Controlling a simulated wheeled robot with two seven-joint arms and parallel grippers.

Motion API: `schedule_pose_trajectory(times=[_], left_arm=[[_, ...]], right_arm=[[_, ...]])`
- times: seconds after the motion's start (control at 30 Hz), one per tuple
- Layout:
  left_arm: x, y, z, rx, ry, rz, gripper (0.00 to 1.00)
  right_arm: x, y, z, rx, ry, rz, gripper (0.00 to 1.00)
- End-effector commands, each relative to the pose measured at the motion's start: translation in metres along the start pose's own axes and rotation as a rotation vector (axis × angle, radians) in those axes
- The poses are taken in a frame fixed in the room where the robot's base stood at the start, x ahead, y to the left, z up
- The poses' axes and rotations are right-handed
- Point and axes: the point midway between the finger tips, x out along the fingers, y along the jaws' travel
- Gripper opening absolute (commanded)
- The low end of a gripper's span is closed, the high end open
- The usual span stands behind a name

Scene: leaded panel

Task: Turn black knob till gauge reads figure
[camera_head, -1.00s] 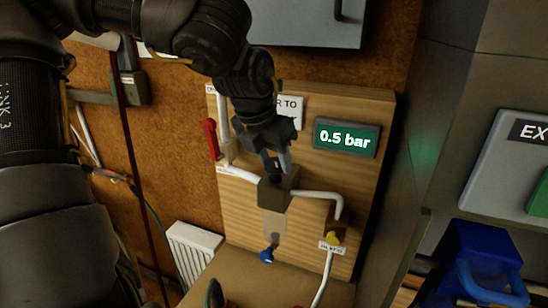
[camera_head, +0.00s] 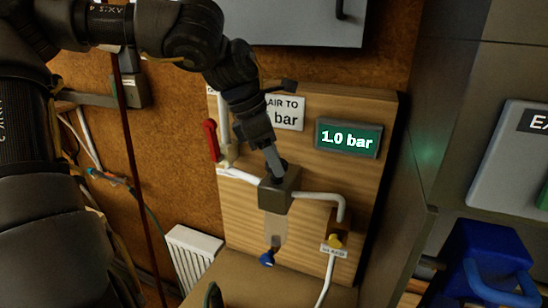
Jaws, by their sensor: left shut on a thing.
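The gauge (camera_head: 348,139) is a green lit display on the wooden panel (camera_head: 250,225) and reads 1.0 bar. A white sign (camera_head: 285,112) left of it shows "AIR TO" and "bar"; its figure is hidden behind my left arm. My left gripper (camera_head: 276,166) points down at the top of the dark square regulator block (camera_head: 279,190). It is shut on the black knob there, which is mostly hidden by the fingers. A clear bowl (camera_head: 275,229) hangs below the block. My right gripper is not in view.
A red lever (camera_head: 211,140) is on the panel's left, with white pipes (camera_head: 318,197) running from the block. A yellow part (camera_head: 337,241) sits lower right and a blue knob (camera_head: 267,258) below the bowl. A grey cabinet (camera_head: 300,20) is above.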

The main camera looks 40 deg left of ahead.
Motion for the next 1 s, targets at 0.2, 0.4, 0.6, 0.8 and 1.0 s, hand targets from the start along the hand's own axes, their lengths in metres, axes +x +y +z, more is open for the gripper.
schedule_pose_trajectory(times=[0.2,0.4,0.6,0.8,1.0], left_arm=[[-0.001,0.002,0.001,0.188,0.0,-0.078,0.2],[-0.001,0.003,0.001,0.353,0.001,-0.146,0.2],[-0.001,0.004,0.001,0.489,0.001,-0.202,0.2],[0.0,0.004,0.002,0.583,0.002,-0.24,0.2],[0.0,0.004,0.002,0.637,0.0,-0.262,0.2]], right_arm=[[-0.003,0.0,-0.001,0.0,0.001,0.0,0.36],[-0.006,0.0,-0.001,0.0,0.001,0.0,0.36],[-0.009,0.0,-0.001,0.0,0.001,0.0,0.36],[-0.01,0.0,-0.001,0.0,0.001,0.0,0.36],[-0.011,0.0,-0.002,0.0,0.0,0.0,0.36]])
